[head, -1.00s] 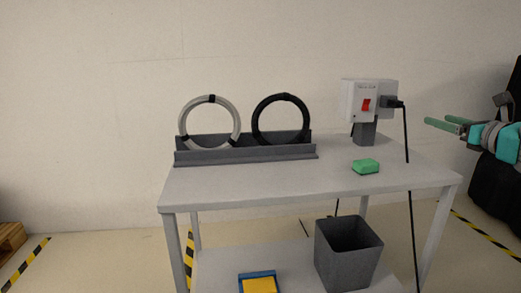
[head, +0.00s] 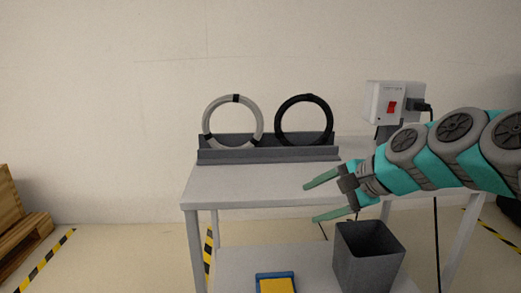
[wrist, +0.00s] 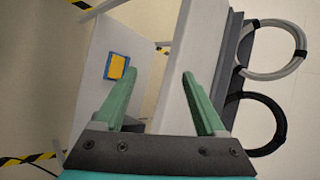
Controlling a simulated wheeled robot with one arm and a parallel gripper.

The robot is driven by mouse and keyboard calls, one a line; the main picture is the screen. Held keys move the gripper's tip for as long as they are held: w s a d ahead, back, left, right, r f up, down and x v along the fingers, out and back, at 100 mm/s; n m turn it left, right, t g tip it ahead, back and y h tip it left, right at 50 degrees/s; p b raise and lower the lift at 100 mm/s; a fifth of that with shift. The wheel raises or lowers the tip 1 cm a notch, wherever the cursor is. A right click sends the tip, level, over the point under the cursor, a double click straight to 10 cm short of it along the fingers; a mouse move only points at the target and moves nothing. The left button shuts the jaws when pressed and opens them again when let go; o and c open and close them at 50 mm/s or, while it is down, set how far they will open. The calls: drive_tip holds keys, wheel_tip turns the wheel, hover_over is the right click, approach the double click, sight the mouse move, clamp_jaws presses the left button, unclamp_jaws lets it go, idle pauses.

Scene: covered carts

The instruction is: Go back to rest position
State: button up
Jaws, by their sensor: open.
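My gripper (head: 310,203) reaches in from the right of the head view, its two green fingers spread apart and pointing left. It is in front of the cart's grey top (head: 245,188), near its front edge. Nothing is between the fingers. In the wrist view the open gripper (wrist: 158,74) shows the cart edge between its fingers, with nothing held. My arm covers the right part of the cart top, where the green block seen earlier is hidden.
A grey rack (head: 270,155) holds a white coil (head: 209,111) and a black coil (head: 281,112). A switch box (head: 383,103) with a plugged cable stands right. Below are a grey bin (head: 368,258) and a blue-yellow item (head: 276,285). A wooden pallet (head: 18,228) is left.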

drive_tip(key=s+a+f+n+g+h, duration=0.25)
drive_tip(key=s+a+f+n, duration=0.2)
drive_tip(key=s+f, duration=0.45)
drive_tip(key=s+d+f+n+g+h, duration=0.2)
drive_tip(key=s+f, duration=0.4)
drive_tip(key=s, duration=0.4)
drive_tip(key=s+d+f+n+g+h, duration=0.2)
drive_tip(key=s+d+f+n+g, duration=0.2)
drive_tip(key=s, duration=0.6)
wheel_tip(320, 180, down, 3)
drive_tip(key=shift+s+d+r+n, duration=0.1)
drive_tip(key=shift+s+d+n, duration=0.2)
drive_tip(key=shift+d+n, duration=0.65)
drive_tip(key=shift+a+h, duration=0.15)
drive_tip(key=shift+h, duration=0.1)
